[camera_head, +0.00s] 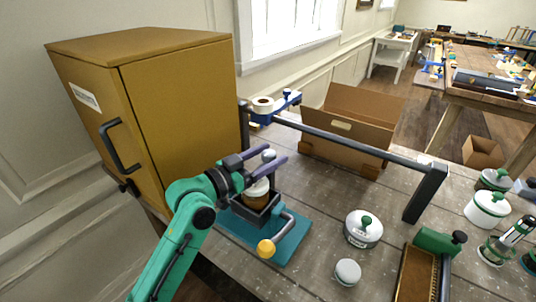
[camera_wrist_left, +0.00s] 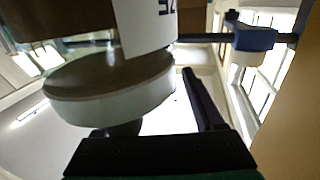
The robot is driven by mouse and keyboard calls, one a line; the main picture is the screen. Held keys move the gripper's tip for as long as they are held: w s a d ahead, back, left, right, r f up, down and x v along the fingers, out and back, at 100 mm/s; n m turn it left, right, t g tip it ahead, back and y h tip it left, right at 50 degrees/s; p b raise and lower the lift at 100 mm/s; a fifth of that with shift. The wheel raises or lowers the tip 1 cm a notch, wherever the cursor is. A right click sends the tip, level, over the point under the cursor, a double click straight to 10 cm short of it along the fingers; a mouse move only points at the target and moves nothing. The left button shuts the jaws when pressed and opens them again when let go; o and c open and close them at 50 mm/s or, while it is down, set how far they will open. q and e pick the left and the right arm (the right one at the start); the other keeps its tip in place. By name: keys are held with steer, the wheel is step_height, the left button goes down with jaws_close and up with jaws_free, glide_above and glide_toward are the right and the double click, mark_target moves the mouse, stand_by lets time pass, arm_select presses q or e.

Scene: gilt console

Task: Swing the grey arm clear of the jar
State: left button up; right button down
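The jar (camera_head: 256,198), with a brown body and pale lid, stands in a dark square holder on a teal base (camera_head: 292,243). The grey arm (camera_head: 280,227) is a bent rod with a yellow-orange ball end (camera_head: 265,248), in front and right of the jar. My left gripper (camera_head: 277,153) is above the jar; its two purple fingers are apart, with a grey knob between them, and look open. I cannot tell whether they touch the knob. In the left wrist view, a pale lid (camera_wrist_left: 105,98) and labelled brown body appear close and upside down. My right gripper is not in view.
A tall ochre cabinet (camera_head: 185,110) stands left of the jar. A dark rail (camera_head: 350,145) on posts crosses behind it, with a cardboard box (camera_head: 345,128) beyond. A white jar (camera_head: 363,230), a small white lid (camera_head: 347,272) and a brush-like tray (camera_head: 415,275) lie to the right.

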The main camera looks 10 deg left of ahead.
arm_select(q)
jaws_close()
stand_by(1.2)
